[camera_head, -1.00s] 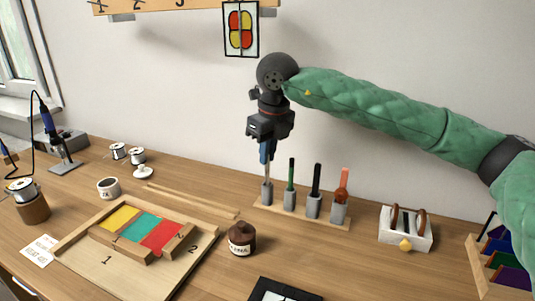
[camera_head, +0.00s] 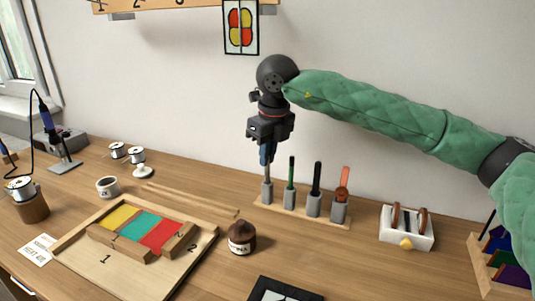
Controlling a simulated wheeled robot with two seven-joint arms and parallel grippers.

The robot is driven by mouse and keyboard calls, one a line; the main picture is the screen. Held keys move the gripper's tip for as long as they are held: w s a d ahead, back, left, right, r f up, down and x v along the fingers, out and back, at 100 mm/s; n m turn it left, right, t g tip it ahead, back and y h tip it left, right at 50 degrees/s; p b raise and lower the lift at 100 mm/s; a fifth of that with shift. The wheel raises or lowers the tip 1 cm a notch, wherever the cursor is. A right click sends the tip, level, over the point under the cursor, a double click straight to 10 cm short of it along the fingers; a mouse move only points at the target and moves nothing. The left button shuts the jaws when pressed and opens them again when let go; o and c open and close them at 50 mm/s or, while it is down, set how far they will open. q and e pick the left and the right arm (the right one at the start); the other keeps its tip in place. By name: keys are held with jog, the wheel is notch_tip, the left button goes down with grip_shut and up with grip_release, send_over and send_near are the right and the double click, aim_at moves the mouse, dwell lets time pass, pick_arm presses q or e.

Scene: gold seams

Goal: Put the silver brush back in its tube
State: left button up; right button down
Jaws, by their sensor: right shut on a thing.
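My right gripper (camera_head: 266,146) is above the left end of the tube rack. My left gripper is not in view.
A brown jar (camera_head: 242,238) stands in front of the rack. A white holder (camera_head: 406,228) is to its right. A wooden board with coloured glass (camera_head: 132,223) lies at left, with wooden strips (camera_head: 190,200) behind it. A black-framed piece (camera_head: 284,290) lies at the front edge.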

jog(key=shift+f+b, duration=0.5)
jog(key=shift+f, duration=0.2)
jog(key=c, duration=0.9)
grip_release()
jog(key=shift+c, duration=0.2)
jog(key=shift+r+p, duration=0.85)
jog(key=shift+r, duration=2.65)
